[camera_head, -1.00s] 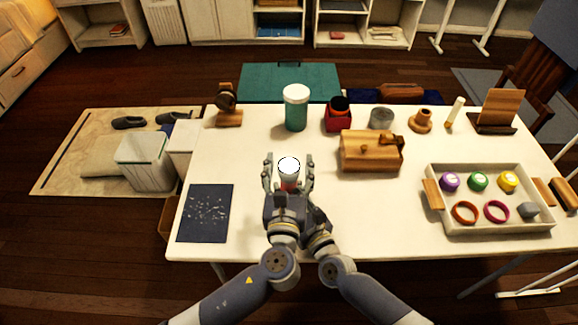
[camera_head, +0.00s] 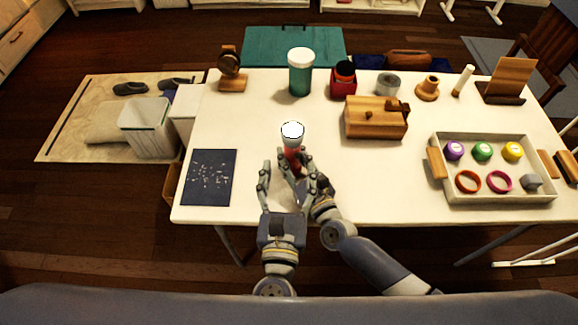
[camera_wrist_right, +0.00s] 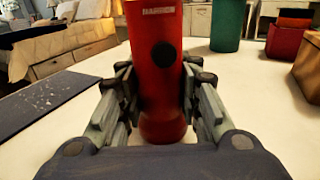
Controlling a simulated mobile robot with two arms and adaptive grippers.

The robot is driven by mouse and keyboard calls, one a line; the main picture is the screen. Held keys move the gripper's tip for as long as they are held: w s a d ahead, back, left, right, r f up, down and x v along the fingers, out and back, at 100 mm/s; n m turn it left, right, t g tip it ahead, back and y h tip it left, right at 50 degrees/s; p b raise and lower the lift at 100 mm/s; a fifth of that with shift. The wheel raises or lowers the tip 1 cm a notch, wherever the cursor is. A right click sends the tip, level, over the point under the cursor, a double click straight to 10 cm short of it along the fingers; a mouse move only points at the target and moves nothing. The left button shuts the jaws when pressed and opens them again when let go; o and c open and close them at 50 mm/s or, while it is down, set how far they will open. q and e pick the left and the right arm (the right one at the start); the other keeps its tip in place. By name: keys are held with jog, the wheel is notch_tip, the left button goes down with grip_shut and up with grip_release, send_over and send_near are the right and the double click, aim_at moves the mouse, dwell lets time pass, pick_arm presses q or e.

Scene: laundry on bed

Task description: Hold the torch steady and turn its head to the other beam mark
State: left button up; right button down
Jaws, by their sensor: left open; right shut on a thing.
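The torch (camera_head: 292,154) has a red body and a white round head (camera_head: 292,131). It stands upright over the front middle of the table. In the right wrist view its red body (camera_wrist_right: 160,85) shows a black button and small white lettering at the top edge; the head is out of that view. My right gripper (camera_wrist_right: 160,90) is shut on the torch's lower body, with a finger on each side. My left gripper (camera_head: 284,172) is open, just in front of and below the head, its fingers apart. The fingers of both hands overlap in the head view.
A dark speckled mat (camera_head: 209,177) lies left on the white table (camera_head: 240,130). A wooden box (camera_head: 375,122) stands right of the torch. A green-and-white jar (camera_head: 300,75) and a red box (camera_head: 343,85) stand behind.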

jog(key=c, duration=1.1)
grip_release()
